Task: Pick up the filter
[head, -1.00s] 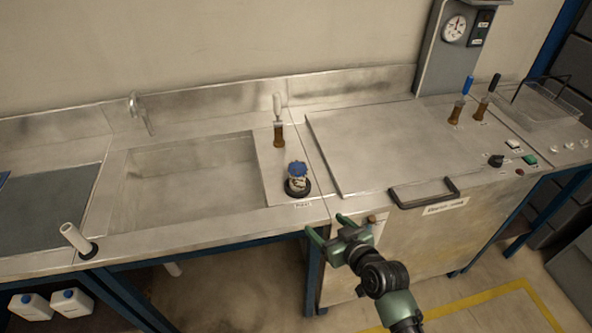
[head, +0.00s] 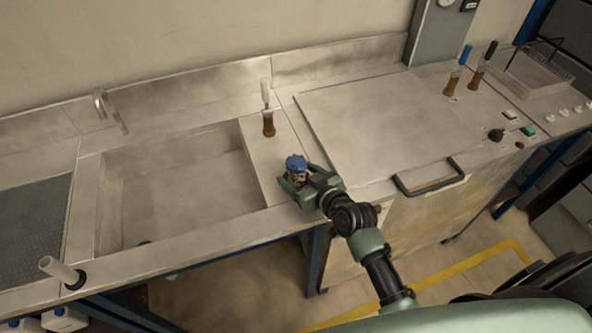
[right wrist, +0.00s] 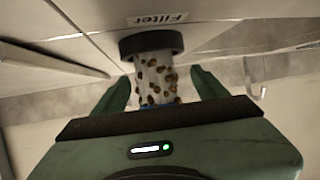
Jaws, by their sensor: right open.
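The filter (head: 296,164) has a blue top and stands on the steel ledge to the right of the sink. In the right wrist view its pale body with brown specks (right wrist: 157,80) rises from a dark round base (right wrist: 151,43), beside a label reading "Filter". My right gripper (head: 291,180) is open, with one green finger on each side of the filter body. In the wrist view a gap shows between the body and each finger. The gripper hides the filter's lower part in the head view. My left gripper is not in view.
The empty sink (head: 180,185) lies left of the filter. A white-handled tool in a brown holder (head: 268,122) stands behind it. A flat steel lid (head: 375,130) with a black handle (head: 430,178) is to the right.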

